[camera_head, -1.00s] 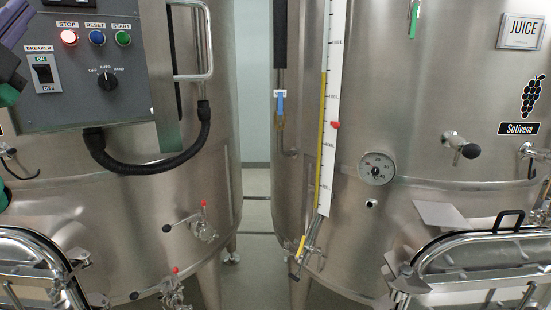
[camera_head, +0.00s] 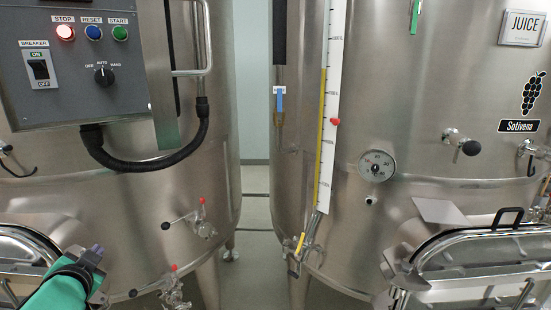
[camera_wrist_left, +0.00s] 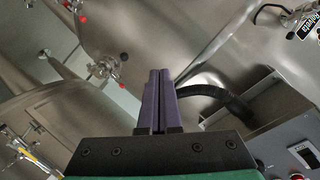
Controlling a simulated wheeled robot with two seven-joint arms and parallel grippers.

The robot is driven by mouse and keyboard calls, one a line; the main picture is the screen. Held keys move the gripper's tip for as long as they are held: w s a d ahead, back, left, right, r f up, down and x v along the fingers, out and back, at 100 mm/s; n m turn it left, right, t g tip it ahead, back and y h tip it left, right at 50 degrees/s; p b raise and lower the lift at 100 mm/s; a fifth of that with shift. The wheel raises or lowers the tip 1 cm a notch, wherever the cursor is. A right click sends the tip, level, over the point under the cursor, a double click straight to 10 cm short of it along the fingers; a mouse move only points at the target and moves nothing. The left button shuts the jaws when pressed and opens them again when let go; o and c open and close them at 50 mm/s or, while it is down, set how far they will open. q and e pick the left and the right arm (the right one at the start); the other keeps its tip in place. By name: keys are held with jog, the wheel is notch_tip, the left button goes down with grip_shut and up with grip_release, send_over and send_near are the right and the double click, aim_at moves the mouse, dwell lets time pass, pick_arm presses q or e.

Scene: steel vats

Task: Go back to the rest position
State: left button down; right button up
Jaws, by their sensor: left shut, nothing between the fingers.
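My left gripper (camera_head: 96,251) shows at the lower left of the head view, on a green arm link, in front of the left vat's lower wall. In the left wrist view its two purple fingers (camera_wrist_left: 158,76) are pressed together with nothing between them. The control panel (camera_head: 80,62) on the left vat has a lit red STOP button, a blue RESET button, a green START button, a breaker switch and a black selector knob. My gripper is below the panel and apart from it. My right gripper is not in view.
The left steel vat (camera_head: 215,150) has small valves (camera_head: 203,225) low on its wall. The right vat (camera_head: 420,110) carries a level gauge (camera_head: 328,120), a round dial (camera_head: 377,165) and a hatch (camera_head: 480,262). A narrow free gap lies between the vats.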

pick_arm(q)
jog(key=s+d+f+n+g+h, duration=0.1)
jog(key=s+d+f+g+h, duration=0.15)
jog(key=s+d+f, duration=0.45)
jog(key=s+d+f+n+g+h, duration=0.15)
jog(key=s+d+f+g, duration=0.3)
jog(key=f, duration=0.55)
jog(key=s+d+f+g+h, duration=0.25)
jog(key=s+d+f, duration=0.25)
jog(key=s+f, duration=0.25)
notch_tip(320, 180, down, 25)
jog(key=s+g, duration=0.1)
jog(key=s, duration=0.1)
jog(key=s+a+f+g+b, duration=0.1)
jog(key=s+a+f, duration=0.1)
jog(key=s+f, duration=1.2)
jog(key=s, duration=0.2)
jog(key=shift+s+a+f, duration=0.3)
jog(key=shift+s+f, duration=0.1)
jog(key=shift+m+g, duration=0.25)
